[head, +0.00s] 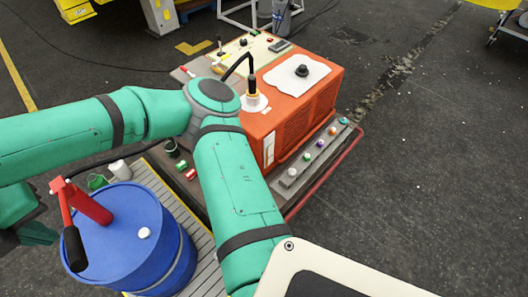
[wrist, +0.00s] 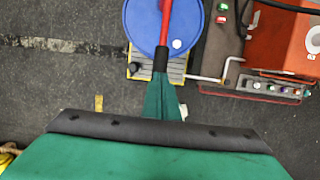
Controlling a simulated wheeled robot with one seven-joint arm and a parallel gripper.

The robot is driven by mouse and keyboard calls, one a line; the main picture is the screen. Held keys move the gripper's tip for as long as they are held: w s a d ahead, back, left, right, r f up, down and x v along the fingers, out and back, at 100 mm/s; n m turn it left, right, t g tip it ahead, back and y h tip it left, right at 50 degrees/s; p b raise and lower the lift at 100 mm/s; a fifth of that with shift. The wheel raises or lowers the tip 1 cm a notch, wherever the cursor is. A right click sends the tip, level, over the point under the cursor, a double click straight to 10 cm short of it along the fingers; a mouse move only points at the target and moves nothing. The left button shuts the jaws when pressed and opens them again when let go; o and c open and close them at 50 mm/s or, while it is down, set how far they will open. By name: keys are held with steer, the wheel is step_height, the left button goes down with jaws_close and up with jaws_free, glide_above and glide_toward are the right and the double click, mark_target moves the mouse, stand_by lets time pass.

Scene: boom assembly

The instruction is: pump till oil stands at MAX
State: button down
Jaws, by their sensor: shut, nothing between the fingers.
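The blue drum (head: 165,225) stands at lower left in the head view and at the top of the wrist view (wrist: 185,12). A red hand pump (head: 90,203) rises from its lid; its lever ends in a black grip (head: 75,250), at the drum's near-left side. My gripper (wrist: 161,82) is shut and empty, its tip close to the black grip (wrist: 160,60); I cannot tell whether they touch. The orange housing (head: 320,100) has a black-topped filler fitting (head: 252,88) and a narrow white strip (head: 269,148). I cannot make out an oil level or MAX mark.
My arm crosses above the drum and machine, hiding part of both. A row of coloured knobs (head: 319,143) and a red rail (head: 325,176) line the machine's right side. A green can (head: 97,182) and white cup (head: 120,170) stand behind the drum.

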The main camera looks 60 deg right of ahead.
steer(key=s+a+f+x, duration=0.1)
steer(key=s+x, duration=0.1)
steer(key=x, duration=0.7)
steer(key=s+x, duration=0.2)
steer(key=x, duration=0.7)
steer(key=w+v, duration=0.1)
steer(key=v, duration=0.5)
steer(key=w+v, duration=0.1)
steer(key=v, duration=0.5)
steer(key=w+d+r+v, duration=0.1)
steer(key=w+v, duration=0.1)
steer(key=v, duration=0.4)
stand_by(0.9)
